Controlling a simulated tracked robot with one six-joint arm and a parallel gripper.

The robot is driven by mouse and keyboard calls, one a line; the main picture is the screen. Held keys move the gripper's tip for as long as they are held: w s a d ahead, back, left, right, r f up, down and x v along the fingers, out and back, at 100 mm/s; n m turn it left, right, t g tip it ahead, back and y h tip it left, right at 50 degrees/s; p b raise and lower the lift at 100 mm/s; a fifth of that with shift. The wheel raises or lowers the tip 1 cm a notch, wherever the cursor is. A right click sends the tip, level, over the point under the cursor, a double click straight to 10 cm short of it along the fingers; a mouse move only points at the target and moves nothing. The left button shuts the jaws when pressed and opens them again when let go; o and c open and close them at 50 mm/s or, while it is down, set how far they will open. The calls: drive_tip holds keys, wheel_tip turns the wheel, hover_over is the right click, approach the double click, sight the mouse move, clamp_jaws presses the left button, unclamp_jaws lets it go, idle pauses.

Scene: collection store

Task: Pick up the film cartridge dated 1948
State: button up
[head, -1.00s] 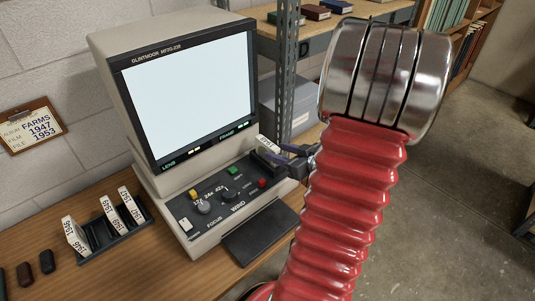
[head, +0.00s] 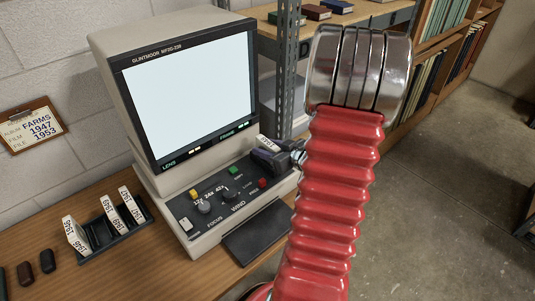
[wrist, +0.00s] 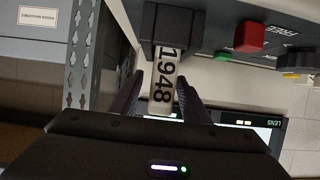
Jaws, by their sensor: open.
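The film cartridge dated 1948 (wrist: 164,88) is a white-labelled block standing in a dark holder (wrist: 160,30) on the microfilm reader. In the head view the cartridge (head: 266,143) shows at the right end of the reader's control panel, partly hidden by my gripper. My gripper (head: 272,158) is open there. In the wrist view its two dark fingers (wrist: 159,80) stand one on each side of the cartridge.
The microfilm reader (head: 190,85) with its lit screen fills the desk's middle. A dark rack (head: 118,242) at left holds several labelled cartridges. A clipboard (head: 32,127) hangs on the wall. A grey shelf post (head: 287,75) stands close behind the gripper.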

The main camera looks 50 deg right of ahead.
sight(261, 146)
drive_tip(key=shift+x, duration=1.8)
drive_tip(key=shift+c, duration=0.5)
clamp_jaws()
